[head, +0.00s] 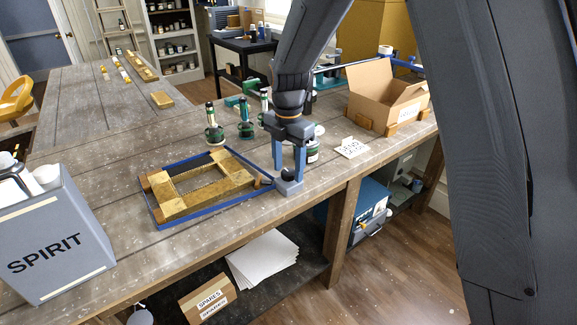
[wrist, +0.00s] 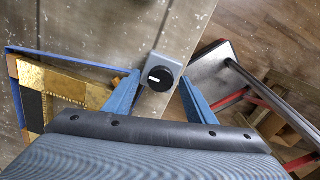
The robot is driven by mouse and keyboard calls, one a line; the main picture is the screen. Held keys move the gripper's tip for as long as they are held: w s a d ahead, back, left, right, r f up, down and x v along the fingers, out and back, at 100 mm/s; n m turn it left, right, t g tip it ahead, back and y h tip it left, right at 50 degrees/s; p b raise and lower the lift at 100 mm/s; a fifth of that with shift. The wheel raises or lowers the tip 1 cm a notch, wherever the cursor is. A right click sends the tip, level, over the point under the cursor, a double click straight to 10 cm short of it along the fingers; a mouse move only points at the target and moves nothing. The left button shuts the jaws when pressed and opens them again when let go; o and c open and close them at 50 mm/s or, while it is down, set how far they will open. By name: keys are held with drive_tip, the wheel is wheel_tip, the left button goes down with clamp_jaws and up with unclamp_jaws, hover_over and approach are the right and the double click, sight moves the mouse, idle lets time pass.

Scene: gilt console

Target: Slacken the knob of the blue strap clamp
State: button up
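The blue strap (head: 222,207) runs around a gilt frame (head: 232,172) lying on the bench. Its grey-blue clamp body (head: 289,187) sits at the strap's right corner, near the bench's front edge. The black round knob (wrist: 160,79) with a white mark stands on the clamp body (wrist: 177,66) in the wrist view. My gripper (head: 288,171) points down over the clamp, its two blue fingers apart. In the wrist view the knob shows between the fingers, with gaps on both sides. Whether the fingertips reach down to the knob's height is hard to tell.
Several green bottles (head: 245,131) stand behind the frame. A jar (head: 313,152) and a white card (head: 352,148) are right of my gripper, with an open cardboard box (head: 383,98) beyond. A grey SPIRIT box (head: 55,240) stands at left. Bare bench lies between it and the frame.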

sight(289, 171)
drive_tip(key=shift+r, duration=0.1)
wheel_tip(289, 171, up, 8)
drive_tip(key=shift+f+b, duration=0.2)
drive_tip(key=shift+b, duration=0.95)
drive_tip(key=s+d+f+m, duration=0.4)
drive_tip(key=s+d+m, duration=0.4)
drive_tip(key=m, duration=0.5)
drive_tip(key=s+d+f+m+t, duration=0.1)
drive_tip(key=s+d+f+m, duration=0.3)
drive_tip(key=s+d+m, duration=0.4)
drive_tip(key=s+m, duration=0.4)
drive_tip(key=m, duration=0.2)
drive_tip(key=shift+s+d, duration=0.3)
drive_tip(key=shift+s, duration=0.05)
drive_tip(key=shift+f, duration=0.1)
